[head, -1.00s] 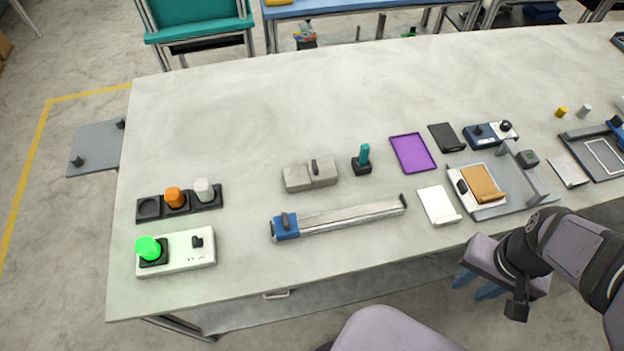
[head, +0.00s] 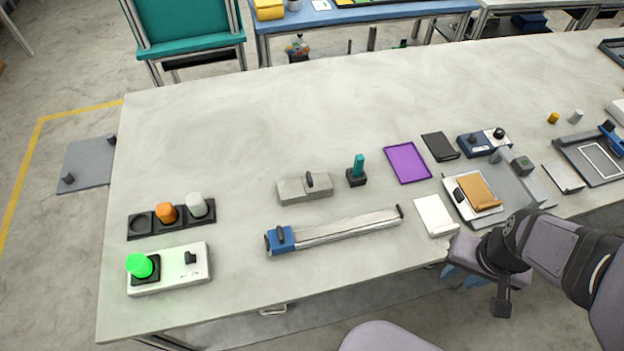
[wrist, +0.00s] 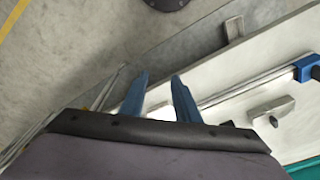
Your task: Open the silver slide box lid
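The silver slide box appears to be the small grey metal box (head: 290,192) with a dark knob on top, near the middle of the table. Its lid looks closed. What seems to be the same box shows at the right of the wrist view (wrist: 263,112). My gripper (head: 464,279) is at the table's front edge, to the right of the box and well apart from it. Its blue fingers are partly hidden in the head view. In the wrist view my gripper (wrist: 158,85) has its two fingers apart with nothing between them.
A long silver rail with a blue end (head: 340,230) lies in front of the box. A teal-handled tool (head: 357,172) stands just right of it. The table behind the box is clear.

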